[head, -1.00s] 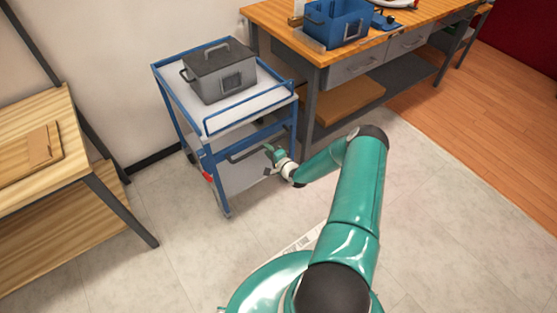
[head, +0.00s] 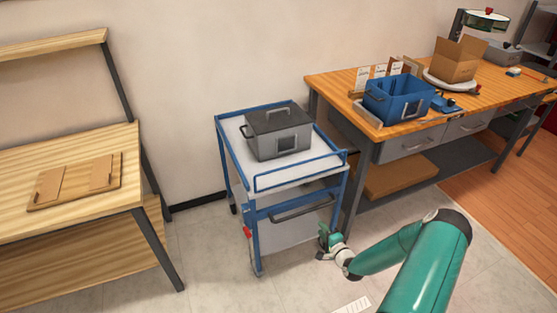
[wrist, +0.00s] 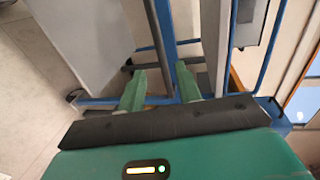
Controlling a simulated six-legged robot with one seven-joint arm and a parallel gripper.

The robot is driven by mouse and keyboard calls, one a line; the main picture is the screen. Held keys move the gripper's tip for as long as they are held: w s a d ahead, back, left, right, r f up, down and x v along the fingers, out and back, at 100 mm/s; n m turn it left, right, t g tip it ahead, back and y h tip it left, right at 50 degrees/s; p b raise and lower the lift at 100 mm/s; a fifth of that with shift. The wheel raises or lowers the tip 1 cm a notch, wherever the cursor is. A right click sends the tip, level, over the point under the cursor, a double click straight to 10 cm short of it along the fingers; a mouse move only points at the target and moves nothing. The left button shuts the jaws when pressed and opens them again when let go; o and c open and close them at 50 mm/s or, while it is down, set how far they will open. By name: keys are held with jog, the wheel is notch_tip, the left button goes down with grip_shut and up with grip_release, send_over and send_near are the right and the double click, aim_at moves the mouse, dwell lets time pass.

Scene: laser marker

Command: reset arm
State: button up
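My gripper (head: 325,238) is at the front right side of the blue trolley, low and close to its frame, at the end of my green arm. In the wrist view its two green fingers (wrist: 160,88) stand apart with a gap between them and hold nothing. A blue trolley post and bars (wrist: 167,45) show just beyond the fingers. I cannot tell whether the fingers touch the trolley.
The blue trolley (head: 262,182) carries a grey lidded box (head: 278,135). A wooden workbench (head: 335,85) with a blue crate (head: 398,100) and a cardboard box (head: 455,62) stands to the right. A wooden table (head: 85,200) stands left. Floor is clear between table and trolley.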

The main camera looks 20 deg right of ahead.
jog(key=w+a+r+n+g+h, duration=0.1)
jog(key=w+r+n+g, duration=0.15)
jog(key=r, duration=0.55)
jog(key=w+a+r+n+g, duration=0.1)
jog(key=r+n+g, duration=0.1)
jog(key=r+n, duration=0.35)
jog(key=w+a+r+n+g+h, duration=0.1)
jog(key=a+r+n+g, duration=0.1)
jog(key=r, duration=0.8)
jog(key=s+a+r+n+g, duration=0.1)
jog(key=s+a+r, duration=0.15)
jog(key=r, duration=0.25)
jog(key=s+a+r+n+h, duration=0.1)
jog(key=s+a+r, duration=0.15)
jog(key=r, duration=0.35)
jog(key=s+a+r+n+g, duration=0.1)
jog(key=s+a+r, duration=0.15)
jog(key=r, duration=0.25)
jog(key=s+a+r+n, duration=0.1)
jog(key=s+a+r, duration=0.2)
jog(key=s+a, duration=0.2)
jog(key=s+a+r+n+g+y, duration=0.1)
jog(key=s+a+r, duration=0.3)
jog(key=s, duration=0.6)
jog(key=s+a+r+n+y, duration=0.1)
jog(key=s+a+r+n, duration=0.1)
jog(key=s+a, duration=0.3)
jog(key=shift+s+a+r+g, duration=0.35)
jog(key=shift+s+r, duration=0.45)
jog(key=shift+s, duration=0.4)
